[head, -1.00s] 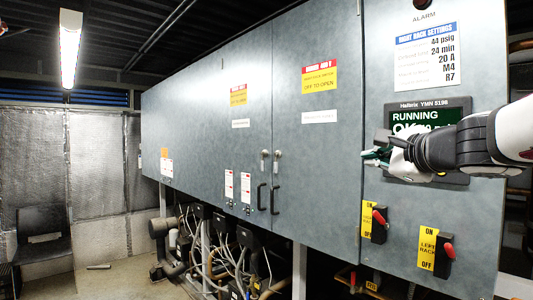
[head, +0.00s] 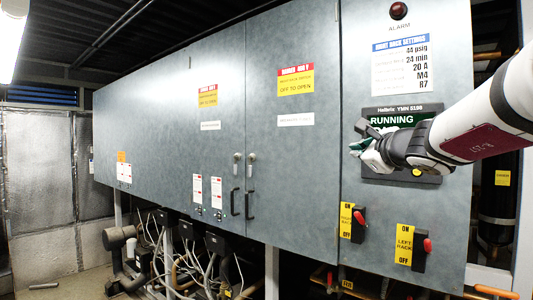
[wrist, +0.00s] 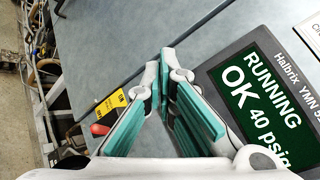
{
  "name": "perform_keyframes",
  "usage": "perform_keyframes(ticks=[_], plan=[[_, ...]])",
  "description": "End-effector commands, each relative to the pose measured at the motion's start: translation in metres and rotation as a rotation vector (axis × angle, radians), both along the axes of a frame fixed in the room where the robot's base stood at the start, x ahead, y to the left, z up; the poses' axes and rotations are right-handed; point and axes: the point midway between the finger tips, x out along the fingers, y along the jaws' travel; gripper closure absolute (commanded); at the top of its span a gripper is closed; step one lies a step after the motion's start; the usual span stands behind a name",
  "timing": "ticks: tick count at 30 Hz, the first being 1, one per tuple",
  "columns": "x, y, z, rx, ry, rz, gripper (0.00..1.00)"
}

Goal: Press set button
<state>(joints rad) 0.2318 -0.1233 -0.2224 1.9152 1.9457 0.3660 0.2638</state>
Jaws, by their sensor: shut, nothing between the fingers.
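The controller (head: 404,112), labelled Halbrix YMN 5198, is a dark unit on the grey cabinet's right panel. Its green screen (wrist: 262,95) reads RUNNING OK 40 psig in the wrist view. No set button can be made out; my gripper and wrist cover much of the controller's lower part in the head view. My gripper (head: 368,156) is in front of the controller's left edge. In the wrist view my gripper (wrist: 165,72) has its teal-padded fingers converging at the tips, shut and empty, left of the screen. Contact cannot be told.
Below the controller are two red-handled switches, the right rack switch (head: 358,225) and the left rack switch (head: 420,248). A settings label (head: 402,68) and a red alarm lamp (head: 399,11) are above. Door handles (head: 249,205) stick out farther left. Pipes and hoses run beneath the cabinet.

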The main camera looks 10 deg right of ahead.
Motion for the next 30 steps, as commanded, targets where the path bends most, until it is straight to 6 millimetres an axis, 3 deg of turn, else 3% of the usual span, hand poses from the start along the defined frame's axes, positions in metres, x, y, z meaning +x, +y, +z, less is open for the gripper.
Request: perform_keyframes(ticks=[15, 30], plan=[[0.039, -0.051, 0.000, -0.001, 0.001, -0.002, 1.00], [0.045, -0.059, 0.000, 0.000, 0.001, -0.001, 1.00]])
